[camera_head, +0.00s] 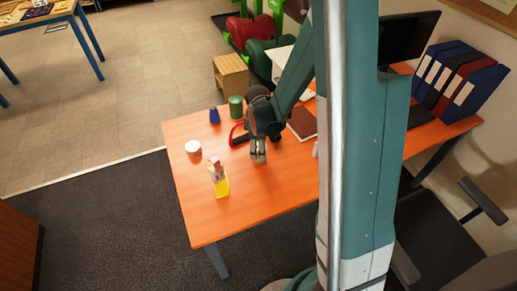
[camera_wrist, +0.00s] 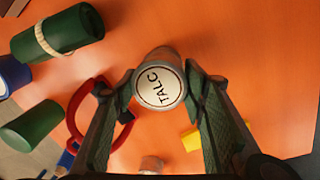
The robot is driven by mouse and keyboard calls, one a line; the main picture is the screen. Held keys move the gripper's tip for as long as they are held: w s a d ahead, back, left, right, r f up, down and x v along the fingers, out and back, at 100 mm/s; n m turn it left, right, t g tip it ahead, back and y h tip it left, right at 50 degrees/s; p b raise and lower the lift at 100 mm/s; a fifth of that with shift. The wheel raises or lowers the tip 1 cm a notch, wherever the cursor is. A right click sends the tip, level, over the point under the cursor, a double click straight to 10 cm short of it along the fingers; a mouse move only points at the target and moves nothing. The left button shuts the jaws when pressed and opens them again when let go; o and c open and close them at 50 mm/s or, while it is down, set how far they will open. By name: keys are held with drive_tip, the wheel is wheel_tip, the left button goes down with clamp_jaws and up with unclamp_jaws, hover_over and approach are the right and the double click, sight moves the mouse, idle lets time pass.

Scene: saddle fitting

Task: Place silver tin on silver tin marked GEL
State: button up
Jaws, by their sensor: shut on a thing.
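A silver tin with a pale lid lettered TALC (camera_wrist: 160,90) sits between the two fingers of my gripper (camera_wrist: 160,98). The fingers touch it on both sides. In the head view my gripper (camera_head: 258,151) is over the middle of the orange table, and whether the tin is clear of the surface is hard to tell. A second tin, short with a white top (camera_head: 193,147), stands upright near the table's left edge, left of my gripper. Its marking cannot be read. A small pale round thing (camera_wrist: 151,164) at the bottom of the wrist view may be this tin.
A yellow item (camera_head: 220,184) stands on the orange table (camera_head: 240,215) front-left. A blue bottle (camera_head: 214,115), a green cylinder (camera_head: 236,107) and a red curved item (camera_head: 236,131) are behind and left of my gripper. A brown book (camera_head: 303,123) lies right. The front table area is clear.

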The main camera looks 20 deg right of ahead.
drive_tip(key=shift+f, duration=0.15)
drive_tip(key=o, duration=1)
drive_tip(key=shift+r, duration=0.2)
drive_tip(key=shift+s+a+r+p, duration=0.1)
drive_tip(key=shift+s+r+p, duration=0.15)
drive_tip(key=shift+r, duration=1.75)
drive_tip(key=shift+s+a+r+p, duration=0.1)
drive_tip(key=shift+r+p, duration=0.25)
drive_tip(key=shift+r, duration=1.6)
drive_tip(key=shift+s+a+r+p, duration=0.1)
drive_tip(key=shift+s+r+p, duration=0.15)
drive_tip(key=shift+r, duration=1.75)
drive_tip(key=shift+r, duration=0.1)
